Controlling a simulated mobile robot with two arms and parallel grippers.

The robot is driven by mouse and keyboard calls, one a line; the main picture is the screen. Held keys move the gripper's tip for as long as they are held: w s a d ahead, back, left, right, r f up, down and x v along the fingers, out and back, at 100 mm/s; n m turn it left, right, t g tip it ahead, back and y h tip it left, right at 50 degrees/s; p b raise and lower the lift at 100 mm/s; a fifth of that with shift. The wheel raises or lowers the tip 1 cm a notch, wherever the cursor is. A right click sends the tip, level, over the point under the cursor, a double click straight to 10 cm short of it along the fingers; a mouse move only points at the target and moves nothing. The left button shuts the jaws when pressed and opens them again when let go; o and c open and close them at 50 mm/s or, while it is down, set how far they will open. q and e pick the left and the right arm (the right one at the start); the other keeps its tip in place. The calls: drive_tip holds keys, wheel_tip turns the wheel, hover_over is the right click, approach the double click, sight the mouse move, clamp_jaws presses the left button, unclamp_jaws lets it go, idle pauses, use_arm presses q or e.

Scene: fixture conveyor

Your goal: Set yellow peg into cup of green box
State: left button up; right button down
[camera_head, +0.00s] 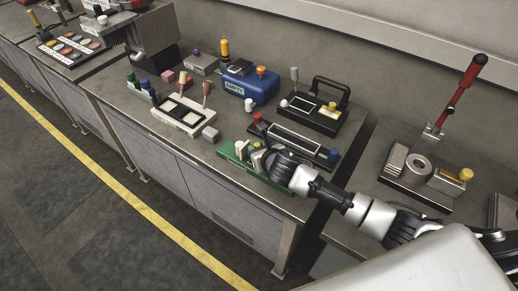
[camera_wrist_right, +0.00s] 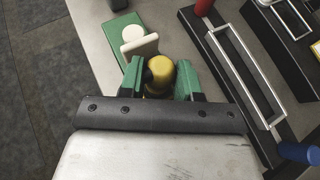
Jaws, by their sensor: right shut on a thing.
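My right gripper (camera_head: 260,152) reaches down over the green box (camera_head: 232,150) at the front edge of the bench. In the right wrist view, its jaws (camera_wrist_right: 160,80) are shut on the yellow peg (camera_wrist_right: 159,72), whose rounded top shows between the green finger pads. The green box (camera_wrist_right: 113,29) lies just beyond the jaws, with a white disc (camera_wrist_right: 133,33) and an upright cream plate (camera_wrist_right: 140,45) on it. The peg's lower end and the cup are hidden, so I cannot tell whether the peg is in the cup. My left gripper is not in view.
A black fixture with a silver frame (camera_head: 292,139) stands close behind the gripper. A blue box (camera_head: 238,84), a cream tray (camera_head: 184,117) and a black-handled fixture (camera_head: 318,107) stand around. A grey block (camera_head: 210,133) sits left of the green box. A red-handled lever (camera_head: 458,100) stands right.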

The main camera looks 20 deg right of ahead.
drive_tip(key=c, duration=0.8)
unclamp_jaws()
drive_tip(key=b+v, duration=0.1)
drive_tip(key=v, duration=1.1)
